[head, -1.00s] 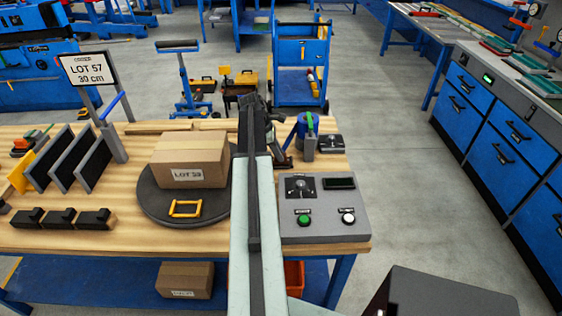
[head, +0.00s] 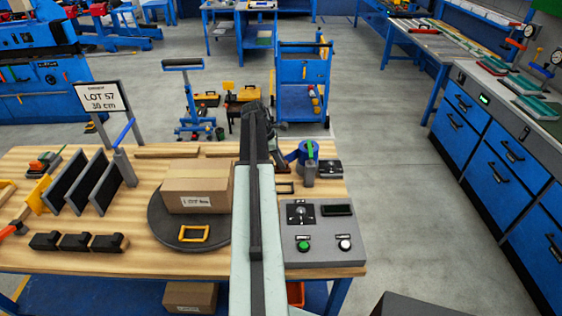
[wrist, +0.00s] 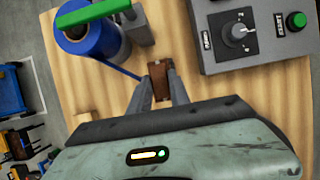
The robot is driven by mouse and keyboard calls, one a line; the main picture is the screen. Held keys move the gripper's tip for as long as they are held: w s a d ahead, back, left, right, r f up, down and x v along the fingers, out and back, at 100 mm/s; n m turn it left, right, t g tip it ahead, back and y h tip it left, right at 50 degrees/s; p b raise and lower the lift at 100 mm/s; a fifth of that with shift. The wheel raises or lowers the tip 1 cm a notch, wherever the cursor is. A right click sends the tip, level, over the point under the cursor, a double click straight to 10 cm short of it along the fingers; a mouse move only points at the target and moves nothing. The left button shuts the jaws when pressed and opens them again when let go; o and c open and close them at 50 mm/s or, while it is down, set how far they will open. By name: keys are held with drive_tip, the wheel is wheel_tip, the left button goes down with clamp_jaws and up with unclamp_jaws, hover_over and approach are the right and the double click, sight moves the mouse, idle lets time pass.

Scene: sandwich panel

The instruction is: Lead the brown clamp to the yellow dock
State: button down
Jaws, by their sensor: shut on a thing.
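The brown clamp (wrist: 160,78) sits between the two fingers of my gripper (wrist: 160,92) in the wrist view, and the gripper is shut on it. A blue strip runs from the blue roll (wrist: 88,35) toward the clamp. The yellow dock (head: 194,234) is a yellow frame on the front of the dark round turntable (head: 168,236), left of my arm.
A carton (head: 195,187) stands on the turntable behind the yellow dock. A grey control box (head: 322,248) is at the right. Black upright panels (head: 72,190) and black blocks (head: 75,242) stand at the left.

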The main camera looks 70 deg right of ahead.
drive_tip(key=shift+r+p, duration=2.5)
drive_tip(key=shift+f, duration=0.1)
